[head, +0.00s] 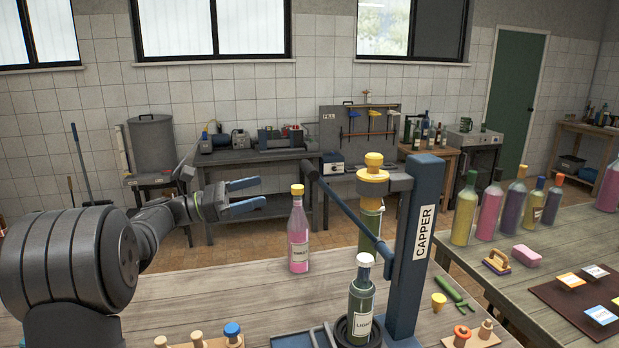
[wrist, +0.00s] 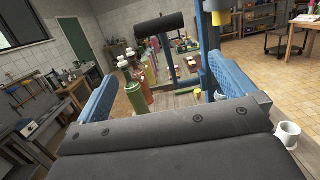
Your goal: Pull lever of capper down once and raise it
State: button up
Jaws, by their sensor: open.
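The capper (head: 411,250) is a blue post labelled CAPPER on the near bench, with a yellow and grey head. Its blue lever (head: 350,217) slants up to the left from the post and ends in a dark grip (head: 309,170). A dark green bottle (head: 361,305) with a white top stands upright on the capper base. My gripper (head: 262,194) is open and empty, left of the grip and apart from it. In the wrist view the grip (wrist: 160,27) lies ahead, beyond the gap between my open fingers (wrist: 162,68).
A pink bottle (head: 298,240) stands on the bench between my gripper and the post. Another green bottle (head: 370,218) stands behind the lever. Stoppers (head: 232,332) sit at the front edge. Several coloured bottles (head: 489,210) line the right table.

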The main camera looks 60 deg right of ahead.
jog(key=v, duration=0.6)
jog(key=shift+c, duration=0.2)
dwell(1.2)
